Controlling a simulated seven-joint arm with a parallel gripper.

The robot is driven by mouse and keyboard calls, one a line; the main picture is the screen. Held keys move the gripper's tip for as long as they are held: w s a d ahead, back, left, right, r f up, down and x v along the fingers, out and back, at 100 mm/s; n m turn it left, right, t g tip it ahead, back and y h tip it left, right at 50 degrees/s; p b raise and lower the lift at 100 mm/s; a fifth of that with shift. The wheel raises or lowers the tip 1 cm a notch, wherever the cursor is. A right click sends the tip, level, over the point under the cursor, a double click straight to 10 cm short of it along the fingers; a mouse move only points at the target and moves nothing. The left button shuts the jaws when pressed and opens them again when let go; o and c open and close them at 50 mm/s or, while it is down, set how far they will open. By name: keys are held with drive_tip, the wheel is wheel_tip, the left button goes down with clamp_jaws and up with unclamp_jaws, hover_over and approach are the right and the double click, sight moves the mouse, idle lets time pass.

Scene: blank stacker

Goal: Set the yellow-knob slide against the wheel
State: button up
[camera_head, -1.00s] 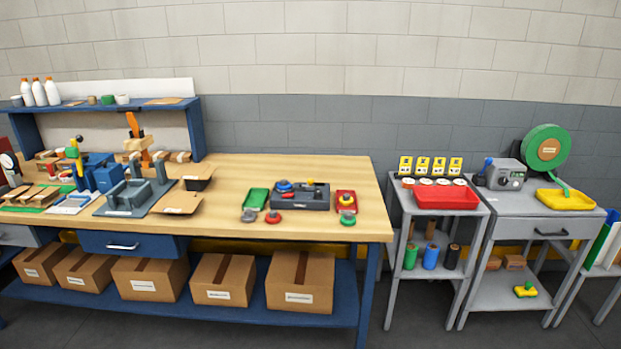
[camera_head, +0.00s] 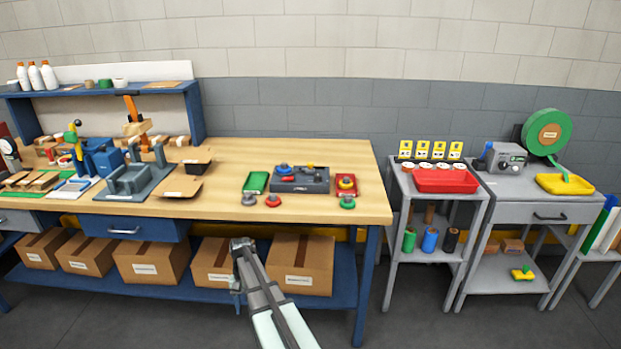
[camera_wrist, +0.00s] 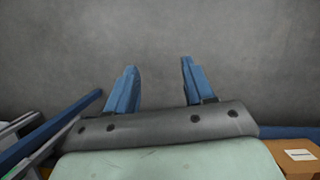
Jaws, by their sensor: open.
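A dark grey fixture (camera_head: 300,186) lies on the wooden bench, with a round blue part (camera_head: 284,169) at its left and a small yellow knob (camera_head: 310,168) at its back right. A red block (camera_head: 346,192) with a yellow-topped round piece (camera_head: 346,183) lies just right of it. Which of these is the yellow-knob slide, and which part is the wheel, is too small to tell. My gripper (camera_wrist: 158,65) is open and empty in the wrist view, its blue fingers apart over grey floor. In the head view my arm's end (camera_head: 242,244) is below the bench top, before the boxes.
A green block (camera_head: 255,183) and several round knobs lie around the fixture. Grey press fixtures (camera_head: 135,178) crowd the bench's left. Cardboard boxes (camera_head: 302,265) fill the lower shelf. A red tray (camera_head: 447,181) and green reel (camera_head: 552,137) stand right. The bench's back middle is clear.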

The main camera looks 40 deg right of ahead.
drive_tip(key=w+d+r+m, duration=0.1)
drive_tip(key=w+d+r, duration=0.2)
drive_tip(key=d+r, duration=0.2)
drive_tip(key=w+d+r+m+t, duration=0.1)
drive_tip(key=w+d+r, duration=0.2)
drive_tip(key=r, duration=0.9)
drive_tip(key=w+d+r, duration=0.3)
drive_tip(key=d+r, duration=0.4)
drive_tip(key=r, duration=0.1)
drive_tip(key=shift+w+d+r+m+t, duration=0.2)
drive_tip(key=shift+w+d+m+t, duration=0.1)
drive_tip(key=shift+w+m+t, duration=0.1)
wheel_tip(320, 180, up, 22)
drive_tip(key=m+t+h, duration=0.1)
drive_tip(key=m+h, duration=0.1)
drive_tip(key=m, duration=0.3)
hover_over(310, 163)
drive_tip(key=f, duration=1.4)
drive_tip(key=shift+d, duration=0.2)
drive_tip(key=shift+c, duration=0.2)
clamp_jaws()
drive_tip(key=shift+w, duration=0.1)
